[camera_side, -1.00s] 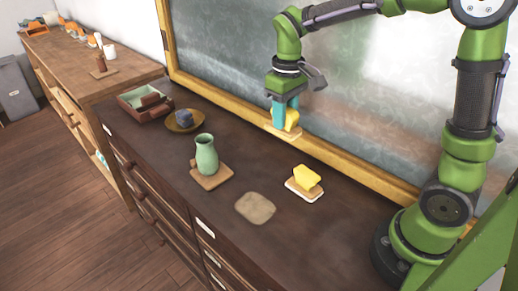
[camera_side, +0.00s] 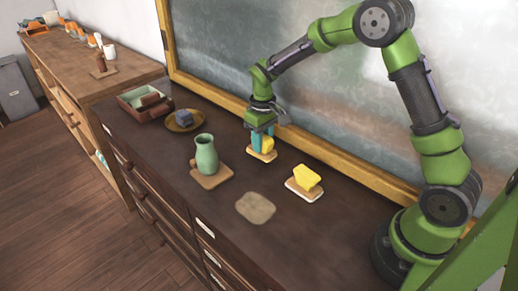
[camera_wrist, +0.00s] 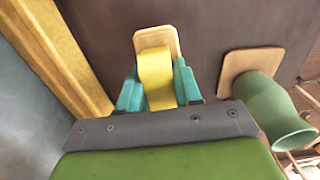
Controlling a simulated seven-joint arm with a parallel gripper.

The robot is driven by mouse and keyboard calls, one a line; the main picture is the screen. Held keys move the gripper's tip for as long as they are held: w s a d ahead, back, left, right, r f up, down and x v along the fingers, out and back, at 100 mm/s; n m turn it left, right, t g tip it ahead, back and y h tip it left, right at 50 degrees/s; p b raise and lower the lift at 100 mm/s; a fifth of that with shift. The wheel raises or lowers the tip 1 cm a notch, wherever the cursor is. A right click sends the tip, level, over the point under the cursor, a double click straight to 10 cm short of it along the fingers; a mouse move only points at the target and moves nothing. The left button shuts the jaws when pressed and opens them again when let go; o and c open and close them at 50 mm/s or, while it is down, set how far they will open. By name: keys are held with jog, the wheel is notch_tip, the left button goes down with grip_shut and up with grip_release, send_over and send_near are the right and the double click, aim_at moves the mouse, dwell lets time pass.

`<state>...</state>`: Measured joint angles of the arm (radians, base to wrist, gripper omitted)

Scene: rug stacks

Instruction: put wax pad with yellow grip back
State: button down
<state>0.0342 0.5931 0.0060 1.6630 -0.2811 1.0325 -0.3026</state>
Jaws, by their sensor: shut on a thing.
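My gripper (camera_side: 262,140) has teal fingers and is shut on the yellow grip of a pad (camera_side: 269,145) with a thin tan base. The base is level and sits at or just above the dark cabinet top, near the chalkboard frame; I cannot tell if it touches. In the wrist view the yellow grip (camera_wrist: 155,76) is between the two teal fingers, and the tan base shows beyond it. A second pad with a yellow grip (camera_side: 306,178) and a white-edged tan base rests to the right. I cannot tell which of the two is the wax pad.
A green vase (camera_side: 206,155) stands on a square wooden board (camera_side: 213,182) to the left; it also shows in the wrist view (camera_wrist: 270,112). A flat beige patch (camera_side: 256,208) lies in front. A round dish (camera_side: 185,126) with a grey block and a tray (camera_side: 150,114) are farther left.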

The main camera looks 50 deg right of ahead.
jog(key=shift+f, duration=1.55)
jog(key=shift+f, duration=0.15)
jog(key=c, duration=0.8)
grip_release()
notch_tip(320, 180, up, 12)
jog(key=shift+r, duration=0.1)
jog(key=s+a+r+m+t, duration=0.2)
jog(key=s+r+t, duration=0.1)
jog(key=s+r, duration=0.6)
jog(key=s+a+t, duration=0.1)
jog(key=s, duration=0.3)
jog(key=s+r+m+t+y, duration=0.1)
jog(key=s, duration=0.3)
jog(key=s+a+m+t+y, duration=0.1)
jog(key=s+t, duration=0.1)
jog(key=s, duration=0.3)
jog(key=shift+a+r, duration=0.15)
jog(key=shift+a, duration=0.2)
